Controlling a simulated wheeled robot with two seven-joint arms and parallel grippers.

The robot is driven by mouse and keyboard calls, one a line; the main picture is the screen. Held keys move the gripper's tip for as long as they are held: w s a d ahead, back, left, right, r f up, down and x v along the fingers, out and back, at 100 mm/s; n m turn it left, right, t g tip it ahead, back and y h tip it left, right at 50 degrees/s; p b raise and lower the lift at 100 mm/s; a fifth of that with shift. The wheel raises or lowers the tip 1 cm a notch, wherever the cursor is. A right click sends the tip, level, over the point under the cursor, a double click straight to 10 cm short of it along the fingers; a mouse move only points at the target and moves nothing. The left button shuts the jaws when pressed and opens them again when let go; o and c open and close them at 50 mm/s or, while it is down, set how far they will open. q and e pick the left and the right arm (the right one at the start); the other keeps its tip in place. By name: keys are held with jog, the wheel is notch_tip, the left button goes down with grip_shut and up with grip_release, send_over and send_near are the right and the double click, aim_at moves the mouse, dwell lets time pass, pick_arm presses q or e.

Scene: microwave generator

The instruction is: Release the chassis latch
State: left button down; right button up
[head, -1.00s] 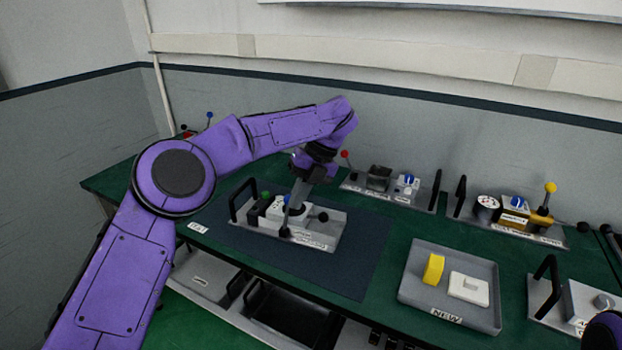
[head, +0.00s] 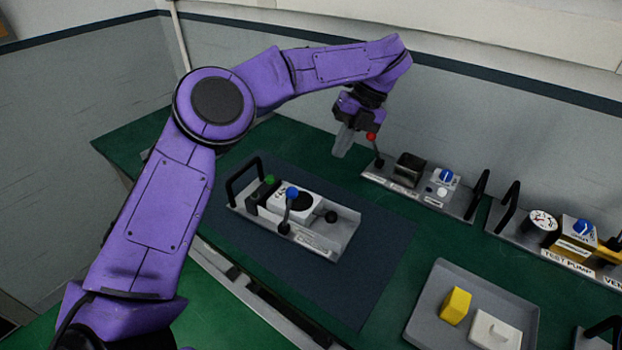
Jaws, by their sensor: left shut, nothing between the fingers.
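The grey chassis unit (head: 339,240) sits on the dark blue mat. It has a black loop handle (head: 232,181) at its left, a green knob (head: 269,180), a white block (head: 277,207) with a dark round top, and a black ball knob (head: 331,216). A lever with a blue ball (head: 292,193) stands nearly upright at its front edge. Which part is the latch I cannot tell; the front label is too blurred to read. My left gripper (head: 343,152) is shut and empty, pointing down above and behind the chassis, apart from it. My right gripper is out of view.
Behind, a unit with a red-ball lever (head: 371,136) stands close to my left gripper. A test pump unit (head: 568,265) is at right. A grey tray (head: 425,313) holds a yellow block (head: 455,305) and a white block (head: 494,331). The mat (head: 345,296) is bare around the chassis.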

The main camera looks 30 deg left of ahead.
pick_arm(q)
jog(key=s+f, duration=0.1)
jog(key=p, duration=0.3)
send_near(288, 206)
jog(key=w+f, duration=0.1)
jog(key=f, duration=0.1)
jog(key=w+f, duration=0.2)
jog(key=shift+d, duration=0.4)
jog(key=shift+s+a+f, duration=0.15)
jog(key=shift+s+a, duration=0.3)
jog(key=shift+a, duration=0.05)
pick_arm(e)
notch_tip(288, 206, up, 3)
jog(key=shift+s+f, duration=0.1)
pick_arm(q)
jog(key=shift+d, duration=0.1)
